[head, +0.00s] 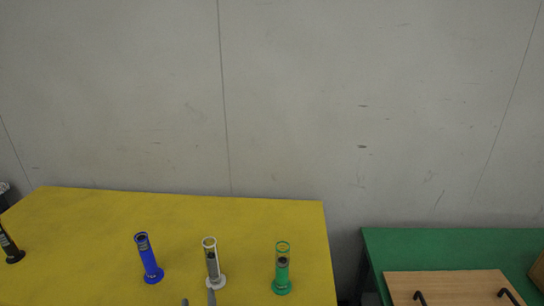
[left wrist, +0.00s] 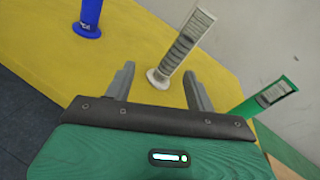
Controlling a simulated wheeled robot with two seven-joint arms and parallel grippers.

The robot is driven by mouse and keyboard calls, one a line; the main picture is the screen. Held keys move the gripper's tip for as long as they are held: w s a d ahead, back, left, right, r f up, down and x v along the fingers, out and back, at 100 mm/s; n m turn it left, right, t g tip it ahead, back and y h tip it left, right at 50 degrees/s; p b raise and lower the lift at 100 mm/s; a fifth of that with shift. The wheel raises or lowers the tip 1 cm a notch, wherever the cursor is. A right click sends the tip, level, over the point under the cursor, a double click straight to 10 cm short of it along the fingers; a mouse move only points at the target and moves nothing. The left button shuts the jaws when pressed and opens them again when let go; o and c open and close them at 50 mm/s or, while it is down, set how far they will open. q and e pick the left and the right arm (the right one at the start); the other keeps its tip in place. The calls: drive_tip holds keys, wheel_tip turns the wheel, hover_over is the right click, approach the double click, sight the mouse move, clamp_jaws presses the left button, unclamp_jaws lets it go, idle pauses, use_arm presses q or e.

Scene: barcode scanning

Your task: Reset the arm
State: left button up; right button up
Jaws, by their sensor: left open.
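My left gripper (head: 198,300) shows only its two grey fingertips at the bottom edge of the head view. In the left wrist view my left gripper (left wrist: 159,72) is open, and nothing is held in it. A white cylinder (head: 212,264) stands upright on the yellow table just beyond the fingertips. In the left wrist view the white cylinder (left wrist: 182,48) shows past the gap between the fingers; whether it touches a finger is not clear. My right gripper is not in view.
On the yellow table (head: 100,215) stand a blue cylinder (head: 148,260), a green cylinder (head: 282,270) and a dark cylinder (head: 9,245) at the far left. To the right, a green table (head: 450,245) bears a wooden board (head: 455,288) with black handles. The back of the yellow table is clear.

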use_arm(q)
drive_tip(key=s+a+f+n+g+h, duration=0.1)
drive_tip(key=s+f+n+g, duration=0.25)
drive_tip(key=s+n, duration=0.5)
drive_tip(key=s+a+f+n+g+h, duration=0.1)
drive_tip(key=s+f+n+g+h, duration=0.1)
drive_tip(key=s+n+g, duration=0.5)
drive_tip(key=s+a+f+n+g+h, duration=0.1)
drive_tip(key=s+f+n+g, duration=0.1)
drive_tip(key=s+n, duration=0.85)
wheel_tip(320, 180, down, 29)
drive_tip(key=n+g, duration=0.1)
drive_tip(key=s+a+f+g, duration=0.1)
drive_tip(key=s+f, duration=0.8)
drive_tip(key=f, duration=0.1)
drive_tip(key=s+a+f+p, duration=0.1)
drive_tip(key=s+a+f, duration=0.1)
drive_tip(key=s+f, duration=0.7)
drive_tip(key=shift+s+a+f+g, duration=0.3)
drive_tip(key=shift+s+f+g, duration=0.1)
drive_tip(key=shift+f, duration=0.4)
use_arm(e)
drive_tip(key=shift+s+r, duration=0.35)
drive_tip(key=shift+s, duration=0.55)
